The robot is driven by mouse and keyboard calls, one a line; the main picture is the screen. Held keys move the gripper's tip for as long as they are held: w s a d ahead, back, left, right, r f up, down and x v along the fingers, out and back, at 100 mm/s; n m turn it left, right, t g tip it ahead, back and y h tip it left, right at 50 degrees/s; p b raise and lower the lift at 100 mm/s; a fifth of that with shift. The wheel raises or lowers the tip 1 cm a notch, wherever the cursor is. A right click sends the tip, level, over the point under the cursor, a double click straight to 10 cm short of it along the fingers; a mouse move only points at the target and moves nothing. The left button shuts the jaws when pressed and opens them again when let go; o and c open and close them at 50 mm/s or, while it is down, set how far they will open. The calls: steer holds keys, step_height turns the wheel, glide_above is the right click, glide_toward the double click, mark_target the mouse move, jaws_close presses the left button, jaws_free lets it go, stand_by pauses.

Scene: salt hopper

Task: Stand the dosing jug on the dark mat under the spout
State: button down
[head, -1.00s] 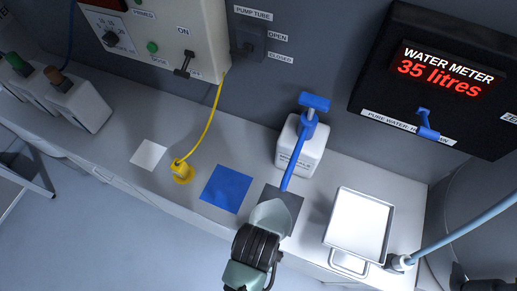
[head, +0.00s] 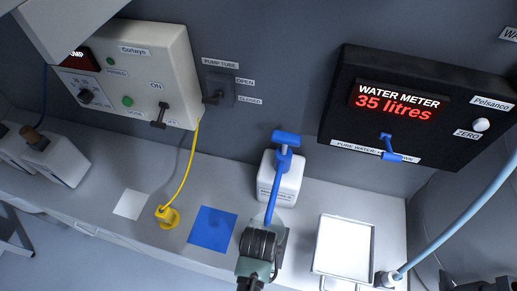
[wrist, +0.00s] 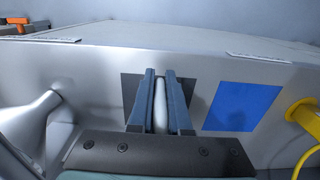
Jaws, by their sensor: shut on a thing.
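The pale, see-through dosing jug (head: 261,219) is mostly hidden behind my gripper (head: 262,226) in the head view. In the wrist view a narrow whitish part of the jug (wrist: 161,108) sits between the two fingers (wrist: 161,100), which are shut on it. The dark mat (head: 282,241) lies behind and right of the gripper, and the wrist view shows it behind the fingers (wrist: 129,84). The blue spout (head: 272,203) of the white canister (head: 289,189) slants down toward the jug. I cannot tell whether the jug touches the mat.
A blue mat (head: 212,230) and a white mat (head: 131,204) lie to the left, with a yellow tube fitting (head: 167,215) between them. A white tray (head: 344,247) is at the right. The water meter (head: 398,104) reads 35 litres.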

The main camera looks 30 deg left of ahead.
steer(key=shift+f, duration=0.15)
steer(key=c, duration=0.9)
jaws_free()
steer(key=shift+o, duration=0.2)
step_height(320, 180, up, 12)
steer(key=shift+r+b, duration=0.2)
steer(key=shift+b, duration=0.15)
